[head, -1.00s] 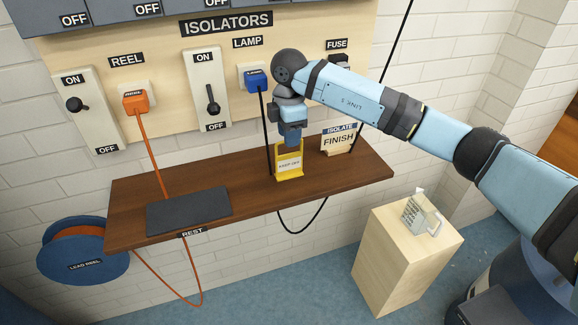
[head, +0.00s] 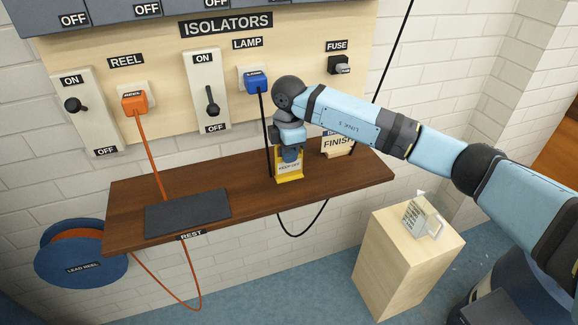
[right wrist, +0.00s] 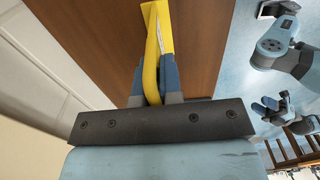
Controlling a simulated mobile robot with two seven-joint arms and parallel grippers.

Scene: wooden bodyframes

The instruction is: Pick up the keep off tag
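The yellow keep off tag (head: 289,172) stands on the brown shelf, with its label facing the room. My right gripper (head: 290,158) points down at the top of the tag and hides its upper part. In the right wrist view the yellow tag (right wrist: 152,50) runs between the two blue-grey fingers of my right gripper (right wrist: 154,82). The fingers lie close on both sides of it; whether they press on it is not clear. My left gripper is outside the head view.
The finish sign (head: 338,144) stands close right of the tag, partly behind my right arm. The lamp plug's black cable (head: 265,130) hangs just left of the gripper. A dark rest pad (head: 188,213) lies on the shelf (head: 240,180) at left. A wooden pedestal (head: 405,260) stands lower right.

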